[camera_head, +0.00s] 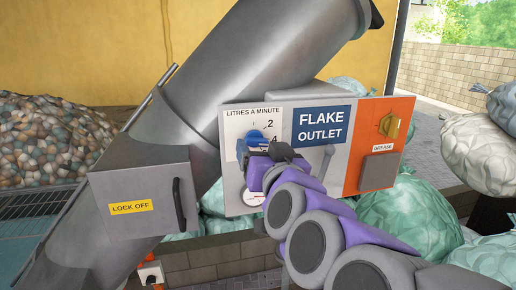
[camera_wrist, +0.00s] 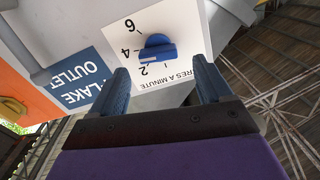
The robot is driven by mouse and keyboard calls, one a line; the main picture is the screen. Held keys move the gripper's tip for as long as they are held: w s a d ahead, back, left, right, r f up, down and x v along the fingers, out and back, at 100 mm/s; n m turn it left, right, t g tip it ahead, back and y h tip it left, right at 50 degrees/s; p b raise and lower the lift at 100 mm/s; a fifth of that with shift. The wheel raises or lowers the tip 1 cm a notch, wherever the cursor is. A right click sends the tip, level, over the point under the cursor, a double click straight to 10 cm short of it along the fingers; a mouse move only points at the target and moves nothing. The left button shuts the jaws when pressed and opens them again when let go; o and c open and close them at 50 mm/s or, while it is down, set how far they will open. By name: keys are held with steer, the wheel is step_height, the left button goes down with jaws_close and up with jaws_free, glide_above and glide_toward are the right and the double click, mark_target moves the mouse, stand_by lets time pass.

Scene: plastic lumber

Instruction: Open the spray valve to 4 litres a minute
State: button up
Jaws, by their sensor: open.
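The spray valve is a blue knob (camera_head: 256,136) on a white dial plate marked "LITRES A MINUTE", on the front of the control panel. The knob (camera_wrist: 157,47) also shows in the wrist view, with the figures 2, 4 and 6 printed around it. Its bar points roughly across that view, with a small pale mark near its left end, on the side of the 4; I cannot read the exact setting. My gripper (camera_wrist: 163,82) is open, its two blue fingers apart on either side below the knob, with nothing between them. In the head view my gripper (camera_head: 258,150) partly covers the dial.
A "FLAKE OUTLET" sign (camera_head: 322,126) is right of the dial. An orange panel (camera_head: 357,140) carries a yellow knob (camera_head: 389,124) labelled "GREASE". A gauge (camera_head: 252,196) sits below the dial. A grey "LOCK OFF" box (camera_head: 150,185) with a black handle stands left. Bulging bags (camera_head: 405,210) lie behind.

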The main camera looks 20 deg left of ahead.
steer(key=b+v, duration=0.2)
steer(key=v, duration=1.2)
steer(key=shift+w+d, duration=0.15)
steer(key=shift+d, duration=0.05)
steer(key=shift+f, duration=0.15)
steer(key=d+f+g+h+b, duration=0.2)
steer(key=f+b, duration=0.1)
steer(key=f, duration=0.7)
steer(key=s+d+f+g+h+b, duration=0.1)
steer(key=d+f+g+b, duration=0.25)
steer(key=f, duration=0.75)
steer(key=d+f+g+h+b, duration=0.2)
steer(key=f+b, duration=0.2)
steer(key=f, duration=0.6)
steer(key=s+d+f+m+g+h+b, duration=0.1)
steer(key=s+d+f+g+b, duration=0.2)
steer(key=f, duration=0.4)
steer(key=s+d+f+m+g+h+b, duration=0.1)
steer(key=s+d+f+g+b, duration=0.2)
steer(key=s+d+f, duration=0.3)
steer(key=s+d+f+m+g+h+b, duration=0.2)
steer(key=s+d+f+g+b, duration=0.1)
steer(key=s+f, duration=0.5)
steer(key=shift+d+f+g, duration=0.35)
steer(key=shift+d+f, duration=0.2)
steer(key=shift+d, duration=0.3)
steer(key=shift+s, duration=0.15)
steer(key=shift+c, duration=0.4)
